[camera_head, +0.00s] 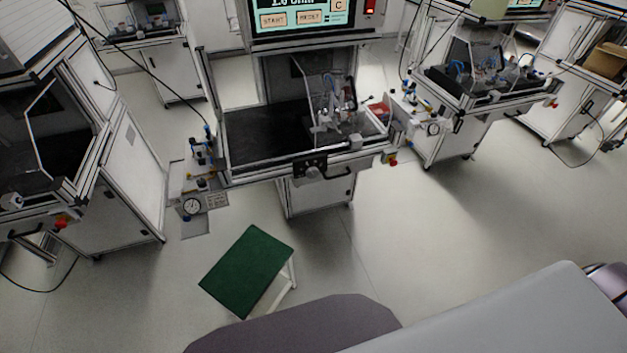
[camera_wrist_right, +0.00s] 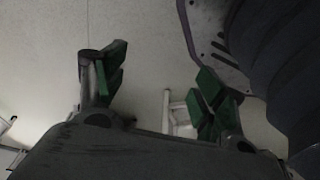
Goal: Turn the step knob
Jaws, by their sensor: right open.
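The middle test station (camera_head: 265,140) stands ahead in the head view, with a lit screen above it. A small dark control panel (camera_head: 310,164) sits on its front rail, beside a black handle. I cannot tell which part there is the step knob; it is too small. My right gripper (camera_wrist_right: 160,82) shows in the right wrist view with its green-padded fingers wide apart. It is open and empty, over the floor. In the head view neither gripper shows; a grey part of my own body fills the bottom right.
A green-topped stool (camera_head: 248,270) stands on the floor before the middle station. Another station (camera_head: 475,85) stands at right, and a white cabinet (camera_head: 115,190) with a red button stands at left. The floor (camera_head: 400,235) right of the stool is clear.

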